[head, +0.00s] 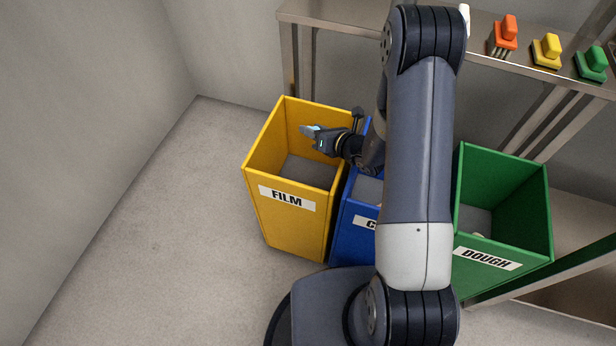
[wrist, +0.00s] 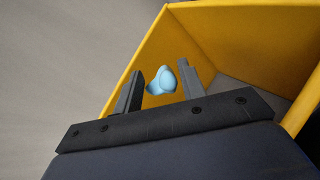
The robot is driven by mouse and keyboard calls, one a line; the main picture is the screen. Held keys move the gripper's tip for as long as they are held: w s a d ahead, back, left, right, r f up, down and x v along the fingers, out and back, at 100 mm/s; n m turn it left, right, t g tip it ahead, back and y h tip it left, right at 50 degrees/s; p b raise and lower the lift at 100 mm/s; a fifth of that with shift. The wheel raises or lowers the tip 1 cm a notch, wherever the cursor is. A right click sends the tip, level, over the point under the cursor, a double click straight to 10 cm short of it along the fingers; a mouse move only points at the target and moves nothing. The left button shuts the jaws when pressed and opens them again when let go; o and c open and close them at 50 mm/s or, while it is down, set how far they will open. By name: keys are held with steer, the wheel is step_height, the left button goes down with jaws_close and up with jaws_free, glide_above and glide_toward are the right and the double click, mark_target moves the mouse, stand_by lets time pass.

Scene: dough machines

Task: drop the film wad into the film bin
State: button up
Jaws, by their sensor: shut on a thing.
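The film wad (wrist: 161,80) is a small light-blue lump between the two fingers of my gripper (wrist: 160,86) in the wrist view. My gripper (head: 308,131) is shut on it, and a bit of the wad shows at the fingertips in the head view. The film bin (head: 287,198) is yellow with a FILM label, stands on the floor left of the other bins and is open at the top. My gripper reaches in from the right over the film bin's opening. Its yellow walls (wrist: 235,17) surround the wad in the wrist view.
A blue bin (head: 352,232) stands right beside the film bin, partly hidden by my arm. A green DOUGH bin (head: 505,230) is further right. A shelf (head: 345,14) behind holds orange, yellow and green handled tools. The floor at left is clear.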

steer(key=o, duration=1)
steer(key=v, duration=1)
steer(key=shift+s+d+r+p, duration=0.2)
steer(key=shift+s+d+p, duration=0.05)
steer(key=shift+s+p, duration=0.1)
steer(key=shift+w, duration=0.1)
